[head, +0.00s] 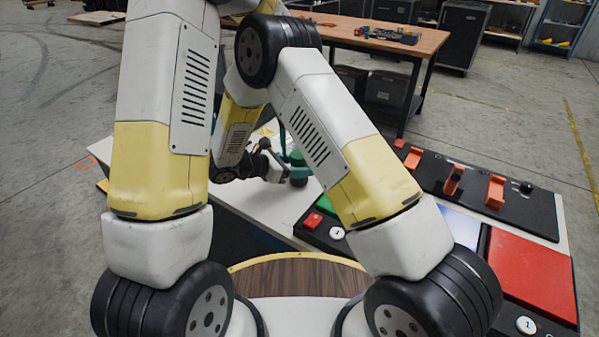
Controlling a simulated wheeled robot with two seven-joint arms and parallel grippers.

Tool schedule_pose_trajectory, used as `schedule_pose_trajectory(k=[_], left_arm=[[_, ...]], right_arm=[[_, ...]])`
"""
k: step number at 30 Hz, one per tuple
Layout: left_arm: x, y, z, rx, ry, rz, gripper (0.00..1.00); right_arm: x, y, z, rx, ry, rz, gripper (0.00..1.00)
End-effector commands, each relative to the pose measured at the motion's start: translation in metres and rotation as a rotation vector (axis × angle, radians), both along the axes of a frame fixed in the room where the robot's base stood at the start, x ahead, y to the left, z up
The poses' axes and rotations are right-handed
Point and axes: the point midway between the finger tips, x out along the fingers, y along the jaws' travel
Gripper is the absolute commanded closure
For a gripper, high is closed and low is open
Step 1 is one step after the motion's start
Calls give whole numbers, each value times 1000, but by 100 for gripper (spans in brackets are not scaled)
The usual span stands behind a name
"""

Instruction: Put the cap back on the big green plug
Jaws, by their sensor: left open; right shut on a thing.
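A small green upright piece stands at the middle of the table, beyond my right arm. Its darker top looks like the cap (297,158), and the lower green part looks like the big green plug (298,176). At this size I cannot tell whether cap and plug are apart or touching. My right gripper (284,168) reaches in from the left of the piece and is shut at its side, apparently on the cap. The fingertips are hard to make out. My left arm rises out of the top of the view, and I do not see its gripper.
The white table (262,205) carries a black panel with orange clips (495,191) at right. Nearer are a red panel (532,272) and a red button (313,220). A wooden workbench (345,38) stands behind. My two arms cover much of the table.

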Motion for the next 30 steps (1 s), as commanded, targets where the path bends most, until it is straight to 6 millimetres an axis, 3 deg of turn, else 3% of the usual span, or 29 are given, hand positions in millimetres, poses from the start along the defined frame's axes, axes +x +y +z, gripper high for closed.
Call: schedule_pose_trajectory(k=[6, 15, 25, 26, 28, 30], left_arm=[[0, 0, -17, -1, 0, 0, 35], [0, 0, -18, -1, -1, 0, 35], [0, 0, -18, -1, -1, 0, 100], [0, 0, -18, -1, -1, 0, 49], [0, 0, -18, -1, -1, 0, 35], [0, 0, -18, -1, -1, 0, 31]], right_arm=[[0, 0, 0, 0, 0, 0, 100], [0, 0, 0, 0, 0, 0, 100], [0, 0, 0, 0, 0, 0, 100], [0, 0, 0, 0, 0, 0, 100], [0, 0, 0, 0, 0, 0, 100], [0, 0, 0, 0, 0, 0, 100]])
